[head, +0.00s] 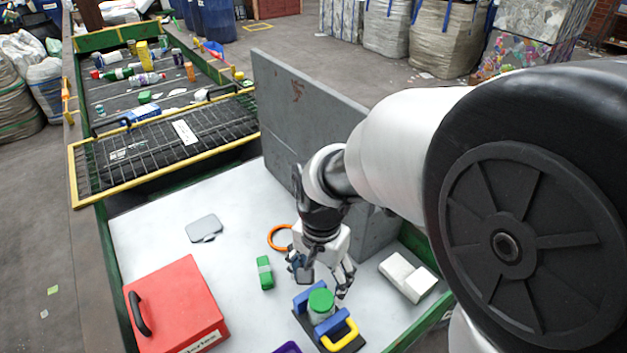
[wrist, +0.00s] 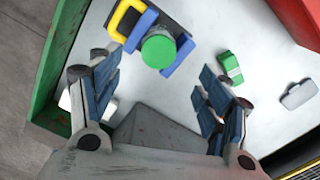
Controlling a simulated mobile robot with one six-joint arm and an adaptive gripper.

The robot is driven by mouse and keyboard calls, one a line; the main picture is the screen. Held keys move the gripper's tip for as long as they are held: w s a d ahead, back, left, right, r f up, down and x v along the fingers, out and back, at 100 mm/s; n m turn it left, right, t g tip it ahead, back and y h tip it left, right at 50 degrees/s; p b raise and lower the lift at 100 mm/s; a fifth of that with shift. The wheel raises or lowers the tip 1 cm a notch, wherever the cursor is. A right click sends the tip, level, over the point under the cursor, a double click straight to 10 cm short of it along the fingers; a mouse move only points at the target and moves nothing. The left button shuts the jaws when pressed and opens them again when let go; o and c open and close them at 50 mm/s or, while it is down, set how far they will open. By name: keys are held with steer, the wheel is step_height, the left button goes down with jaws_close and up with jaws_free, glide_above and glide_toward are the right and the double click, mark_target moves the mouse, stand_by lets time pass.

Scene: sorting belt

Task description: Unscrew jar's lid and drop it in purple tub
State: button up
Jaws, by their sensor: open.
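The jar (head: 320,305) has a green lid (head: 321,300) and stands upright between the blue blocks of a holder (head: 336,321) with a yellow handle. The lid also shows at the top of the wrist view (wrist: 158,50), with the lid on the jar. The purple tub (head: 287,348) shows only as a small piece at the bottom edge of the head view. My gripper (head: 322,279) is open and empty, above and just behind the jar in the head view. In the wrist view its fingers (wrist: 160,95) are wide apart, and the lid lies beyond their tips.
A red box (head: 178,305) stands at the front left of the white table. A grey upright panel (head: 306,140) rises behind my gripper.

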mark_target(319, 302)
step_height(319, 302, down, 9)
steer(key=b, duration=0.2)
steer(key=shift+f+b, duration=0.1)
steer(key=shift+b, duration=0.3)
steer(key=c, duration=1.1)
